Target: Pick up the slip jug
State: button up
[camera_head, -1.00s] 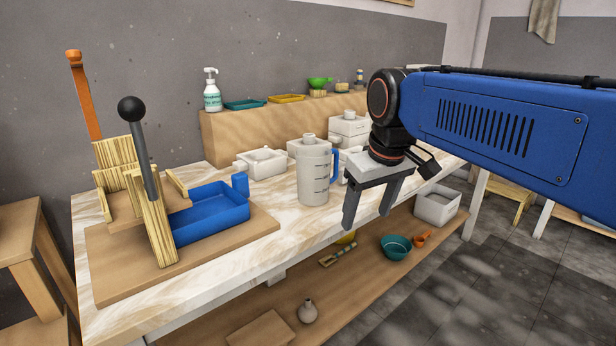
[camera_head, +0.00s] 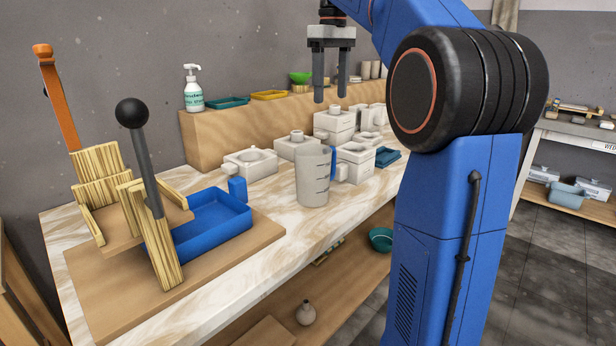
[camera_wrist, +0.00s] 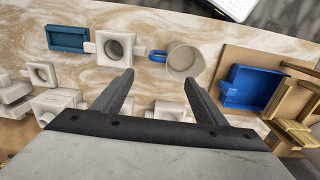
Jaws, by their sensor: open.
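The slip jug (camera_head: 313,178) is a pale grey, marked cylinder with a blue handle, standing upright on the marbled worktop (camera_head: 268,213). In the wrist view the jug (camera_wrist: 185,61) shows from above, its round mouth open and its blue handle (camera_wrist: 158,56) pointing left. My gripper (camera_head: 330,98) is open and empty, fingers pointing down, high above the worktop and behind the jug in the head view. In the wrist view the gripper (camera_wrist: 160,82) has its fingers spread, with the jug beyond the right fingertip and apart from it.
White plaster moulds (camera_head: 250,164) stand close behind and beside the jug. A blue tray (camera_head: 212,225) with a lever press lies on a board (camera_head: 110,300) at left. A raised wooden shelf (camera_head: 220,140) holds a soap bottle (camera_head: 193,88) and small trays. Worktop in front of the jug is clear.

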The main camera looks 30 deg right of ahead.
aim_at(330, 150)
jog(key=f, duration=1.7)
jog(key=shift+w+d, duration=0.2)
jog(key=shift+w, duration=0.05)
grip_shut()
